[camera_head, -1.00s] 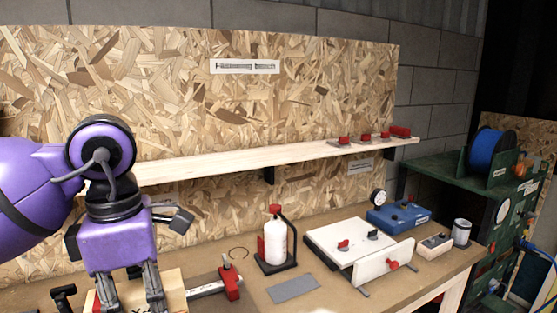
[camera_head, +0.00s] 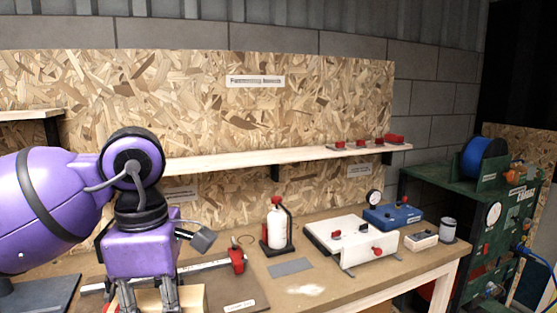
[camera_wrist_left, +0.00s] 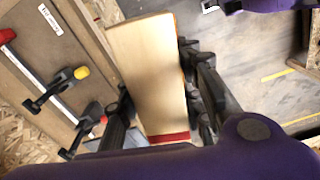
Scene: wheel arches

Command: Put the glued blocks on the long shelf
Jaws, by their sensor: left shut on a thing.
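My left gripper (camera_head: 147,302) is at the bottom left of the head view, pointing down, over the near side of the bench. It is shut on a pale wooden block piece (camera_wrist_left: 145,65), the glued blocks, which has a red band at one end in the left wrist view. The gripper's fingers lie on both sides of it. The long shelf (camera_head: 240,158) runs along the board wall behind and above the bench, apart from the gripper. My right gripper is not seen.
Several red-handled clamps (camera_head: 365,142) sit on the shelf's right end. On the bench (camera_head: 345,284) stand a glue bottle (camera_head: 277,228), a red bar clamp (camera_head: 237,260), a white jig (camera_head: 350,238) and a blue box (camera_head: 393,215). The shelf's middle is clear.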

